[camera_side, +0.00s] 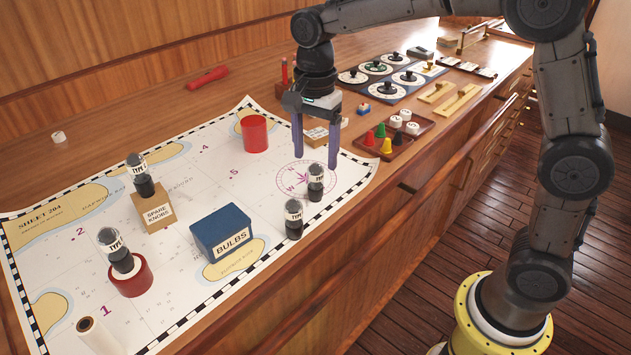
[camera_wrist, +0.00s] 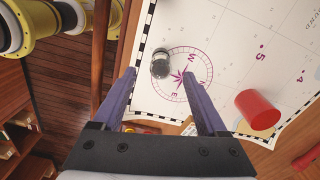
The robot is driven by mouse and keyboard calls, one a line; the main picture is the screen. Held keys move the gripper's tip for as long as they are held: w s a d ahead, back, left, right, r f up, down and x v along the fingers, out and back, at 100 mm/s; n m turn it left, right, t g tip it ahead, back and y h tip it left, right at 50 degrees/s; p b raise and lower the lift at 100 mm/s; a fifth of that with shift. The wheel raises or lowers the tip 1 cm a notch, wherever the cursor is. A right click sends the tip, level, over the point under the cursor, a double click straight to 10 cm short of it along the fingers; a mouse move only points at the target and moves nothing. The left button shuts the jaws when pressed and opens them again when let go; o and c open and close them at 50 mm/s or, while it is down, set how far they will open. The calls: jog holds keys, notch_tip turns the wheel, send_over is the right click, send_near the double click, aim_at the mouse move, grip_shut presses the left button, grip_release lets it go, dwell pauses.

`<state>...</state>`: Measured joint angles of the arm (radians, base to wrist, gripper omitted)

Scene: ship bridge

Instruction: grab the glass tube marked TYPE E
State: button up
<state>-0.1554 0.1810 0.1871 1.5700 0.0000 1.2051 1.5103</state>
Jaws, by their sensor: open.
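Several glass tubes with dark bases and white TYPE labels stand on the chart; I cannot read the label letters surely, so I cannot tell which is TYPE E. One tube (camera_side: 315,183) stands by the compass rose, a second (camera_side: 293,219) stands nearer the chart's front edge. A third (camera_side: 144,186) is on the spare knobs box, and a fourth (camera_side: 121,260) is on a red round stand. My gripper (camera_side: 315,157) is open and empty above the compass rose tube. In the wrist view a tube (camera_wrist: 160,64) shows just beyond and between the fingertips (camera_wrist: 160,74).
A blue BULBS box (camera_side: 221,231), the tan spare knobs box (camera_side: 152,210), the red stand (camera_side: 130,280) and a red cylinder (camera_side: 254,134) are on the chart (camera_side: 200,160). A tray of coloured pieces (camera_side: 398,139) lies right. Bare chart surrounds the compass rose tube.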

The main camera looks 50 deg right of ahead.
aim_at(315, 184)
notch_tip(315, 184, down, 8)
jog(key=shift+f, duration=0.2)
dwell(0.3)
jog(key=shift+w, duration=0.1)
grip_shut()
